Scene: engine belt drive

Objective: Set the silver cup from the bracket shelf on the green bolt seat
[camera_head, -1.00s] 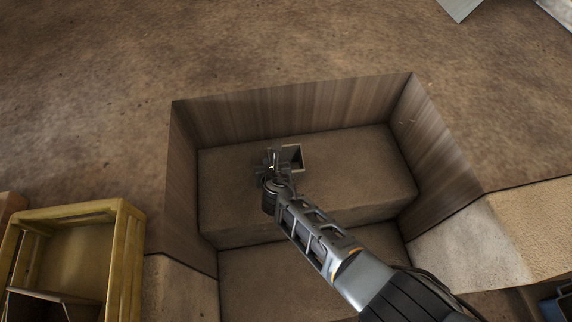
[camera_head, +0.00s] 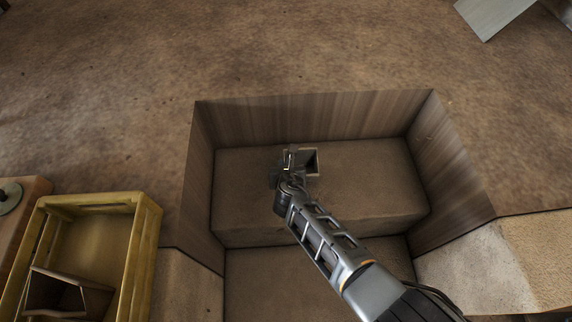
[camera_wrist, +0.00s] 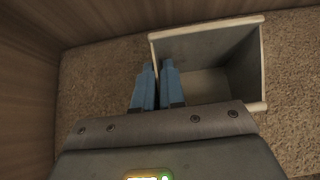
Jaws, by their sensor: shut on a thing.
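A square, open-topped cup (camera_wrist: 215,62), grey inside with a pale rim, is on the raised brown step (camera_head: 365,195) inside a wood-walled recess. It also shows in the head view (camera_head: 312,162), partly hidden by my gripper (camera_head: 290,160). In the wrist view my gripper's blue fingers (camera_wrist: 158,85) are close together at the cup's left wall, one on each side of it, shut on that wall. I cannot tell whether the cup is lifted. A grey-green round disc (camera_head: 9,197) with a dark centre sits on a reddish-brown block at the far left edge, partly cut off.
A yellow crate (camera_head: 147,245) with a brown open box (camera_head: 62,294) in it stands at lower left. Wooden walls (camera_head: 202,185) close in the recess at back and sides. A grey sloped panel (camera_head: 497,15) is at top right. The brown ground behind is clear.

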